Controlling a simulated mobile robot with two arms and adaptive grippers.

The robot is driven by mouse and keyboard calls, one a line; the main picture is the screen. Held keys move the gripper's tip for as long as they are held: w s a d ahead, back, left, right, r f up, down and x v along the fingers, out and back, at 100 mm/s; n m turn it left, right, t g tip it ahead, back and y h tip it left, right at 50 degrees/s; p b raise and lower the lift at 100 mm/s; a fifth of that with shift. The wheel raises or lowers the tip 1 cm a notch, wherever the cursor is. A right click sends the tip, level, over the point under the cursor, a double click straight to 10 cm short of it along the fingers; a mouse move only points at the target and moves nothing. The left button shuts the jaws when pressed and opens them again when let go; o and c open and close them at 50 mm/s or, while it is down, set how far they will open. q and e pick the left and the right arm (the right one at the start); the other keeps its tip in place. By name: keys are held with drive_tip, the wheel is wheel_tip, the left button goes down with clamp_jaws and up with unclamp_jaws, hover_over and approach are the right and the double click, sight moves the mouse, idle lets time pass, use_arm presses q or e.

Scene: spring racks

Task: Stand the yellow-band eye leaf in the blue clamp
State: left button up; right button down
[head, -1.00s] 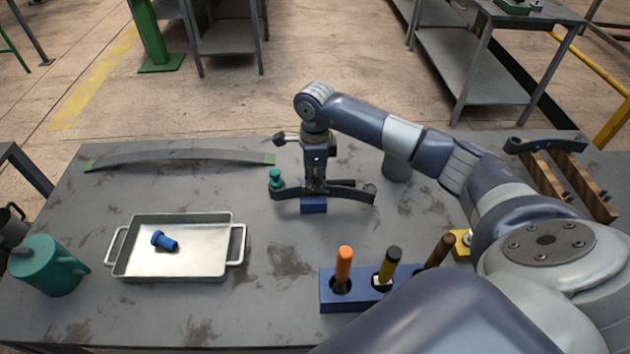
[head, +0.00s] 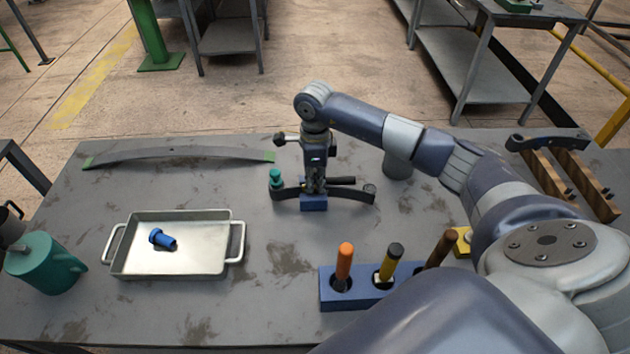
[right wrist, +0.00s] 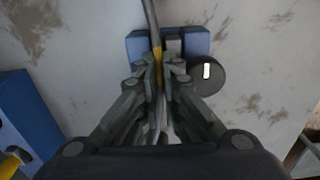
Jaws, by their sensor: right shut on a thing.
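My right gripper (head: 314,188) points down at the middle of the table and is shut on the dark, curved yellow-band eye leaf (head: 288,193). In the right wrist view the leaf's yellow band (right wrist: 158,70) shows between the fingers. The blue clamp (head: 313,203) is directly below the gripper. In the right wrist view, the leaf lies between the clamp's blue blocks (right wrist: 138,46), with a round black knob (right wrist: 207,75) on the right. I cannot tell how deep the leaf sits in the clamp. My left gripper is out of view.
A metal tray (head: 125,245) with a blue bolt (head: 162,239) is at left, beside a teal can (head: 42,265). A long leaf (head: 180,153) lies at the back left. A blue holder (head: 330,296) with several handled tools is in front. A wooden rack (head: 585,185) stands at right.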

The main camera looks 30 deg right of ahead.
sight(315, 186)
drive_tip(key=shift+w+f+b, duration=0.1)
drive_tip(key=shift+f+b, duration=0.05)
drive_tip(key=shift+b, duration=0.2)
drive_tip(key=c, duration=1.7)
unclamp_jaws()
drive_tip(key=shift+o, duration=0.3)
drive_tip(key=shift+f, duration=0.1)
drive_tip(key=o, duration=0.7)
drive_tip(key=shift+r+p, duration=2.5)
drive_tip(key=shift+r, duration=1.55)
